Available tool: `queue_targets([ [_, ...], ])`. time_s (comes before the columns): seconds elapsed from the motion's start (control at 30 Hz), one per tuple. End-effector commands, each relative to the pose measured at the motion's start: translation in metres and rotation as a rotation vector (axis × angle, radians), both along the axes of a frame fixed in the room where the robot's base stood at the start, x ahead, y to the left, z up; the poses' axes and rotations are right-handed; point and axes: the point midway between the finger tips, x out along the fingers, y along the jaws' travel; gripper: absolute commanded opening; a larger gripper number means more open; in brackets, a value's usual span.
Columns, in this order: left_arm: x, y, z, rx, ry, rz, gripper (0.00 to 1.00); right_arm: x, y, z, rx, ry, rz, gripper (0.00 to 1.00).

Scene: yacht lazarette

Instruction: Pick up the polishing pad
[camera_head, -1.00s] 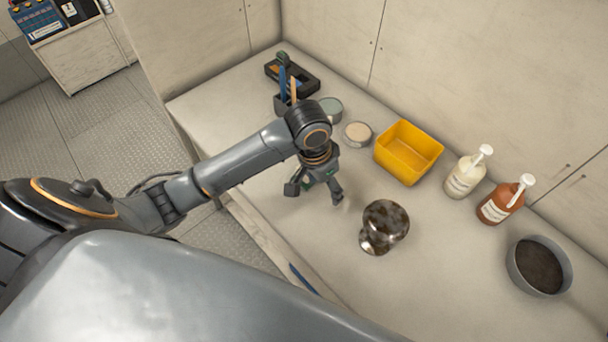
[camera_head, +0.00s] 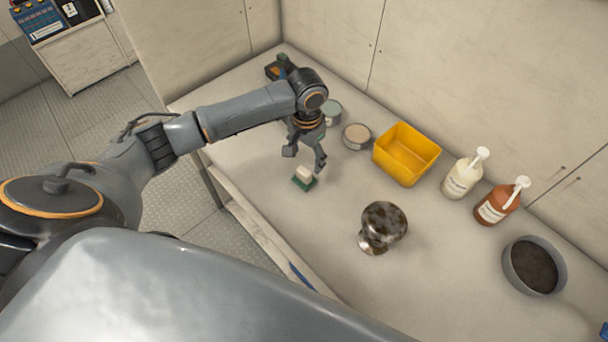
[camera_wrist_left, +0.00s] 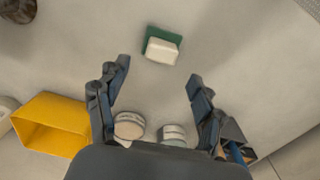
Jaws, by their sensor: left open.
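A small block with a white top on a green base, which looks like the polishing pad (camera_head: 304,174), lies on the bench top. My left gripper (camera_head: 305,158) is open and empty above the bench, just behind the pad in the head view. In the left wrist view the pad (camera_wrist_left: 162,48) lies just beyond the fingertips and between their lines, and the left gripper's (camera_wrist_left: 158,72) two fingers are spread wide. Nothing is between them. My right gripper is in neither view.
Two round tins (camera_head: 357,136) (camera_head: 331,111) stand behind the gripper, with a yellow bin (camera_head: 407,153) to their right. A stained metal object (camera_head: 382,226), two pump bottles (camera_head: 462,176) (camera_head: 498,203) and a round bowl (camera_head: 534,266) stand farther right. The bench around the pad is clear.

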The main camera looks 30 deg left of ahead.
Motion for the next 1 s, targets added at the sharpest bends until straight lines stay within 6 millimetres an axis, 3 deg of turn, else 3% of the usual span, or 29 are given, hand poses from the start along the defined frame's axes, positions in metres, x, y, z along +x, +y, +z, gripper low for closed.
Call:
queue_targets([
  [0.23, -0.004, 0.001, -0.017, 0.001, 0.003, 0.000, 0.68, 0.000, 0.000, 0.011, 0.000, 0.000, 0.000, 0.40],
  [0.5, -0.008, 0.002, -0.055, 0.000, 0.001, 0.000, 0.68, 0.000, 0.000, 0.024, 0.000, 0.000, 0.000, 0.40],
  [0.77, -0.007, 0.002, -0.061, 0.000, -0.002, -0.002, 0.68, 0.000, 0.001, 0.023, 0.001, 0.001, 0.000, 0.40],
  [0.8, -0.007, 0.002, -0.061, 0.000, -0.002, -0.002, 0.66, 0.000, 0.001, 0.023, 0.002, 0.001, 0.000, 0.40],
  [1.0, -0.007, 0.002, -0.060, 0.000, -0.002, -0.001, 0.25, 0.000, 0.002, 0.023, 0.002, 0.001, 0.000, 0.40],
])
